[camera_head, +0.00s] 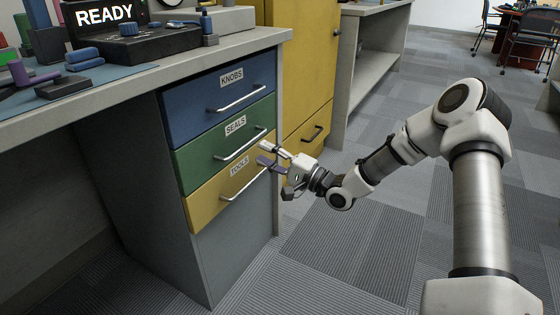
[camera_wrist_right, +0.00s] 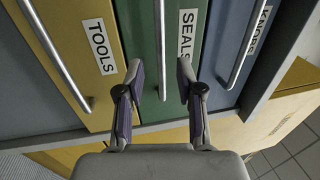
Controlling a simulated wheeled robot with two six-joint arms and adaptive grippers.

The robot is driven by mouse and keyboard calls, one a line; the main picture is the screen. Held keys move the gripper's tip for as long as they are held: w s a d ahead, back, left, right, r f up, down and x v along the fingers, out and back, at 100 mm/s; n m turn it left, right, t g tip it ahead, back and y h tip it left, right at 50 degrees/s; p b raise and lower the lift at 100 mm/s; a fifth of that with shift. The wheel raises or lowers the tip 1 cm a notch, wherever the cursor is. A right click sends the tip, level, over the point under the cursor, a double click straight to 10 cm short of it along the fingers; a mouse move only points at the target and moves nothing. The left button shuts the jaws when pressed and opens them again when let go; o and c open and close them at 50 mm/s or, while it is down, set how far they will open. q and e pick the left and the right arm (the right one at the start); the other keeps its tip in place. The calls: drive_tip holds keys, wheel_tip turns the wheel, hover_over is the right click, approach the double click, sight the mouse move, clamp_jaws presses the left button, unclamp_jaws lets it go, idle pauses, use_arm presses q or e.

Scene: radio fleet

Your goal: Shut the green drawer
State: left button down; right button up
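The green drawer (camera_head: 205,151), labelled SEALS, is the middle of three drawer fronts under the counter. Its front looks about level with its neighbours; I cannot tell whether a small gap is left. Its silver bar handle (camera_head: 240,146) also shows in the right wrist view (camera_wrist_right: 161,45). My right gripper (camera_head: 262,153) is by the handle's right end. In the right wrist view its two fingers are spread, with the handle's end between them in the picture and the green front (camera_wrist_right: 138,25) beyond. I see no contact. My left gripper is not in view.
The blue KNOBS drawer (camera_head: 195,104) is above and the yellow TOOLS drawer (camera_head: 210,205) below, both with bar handles. The counter (camera_head: 150,83) overhangs them and carries a READY display. A yellow cabinet (camera_head: 300,60) stands behind. Carpet (camera_head: 345,245) to the right is clear.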

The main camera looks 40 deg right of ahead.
drive_tip(key=shift+v, duration=2.65)
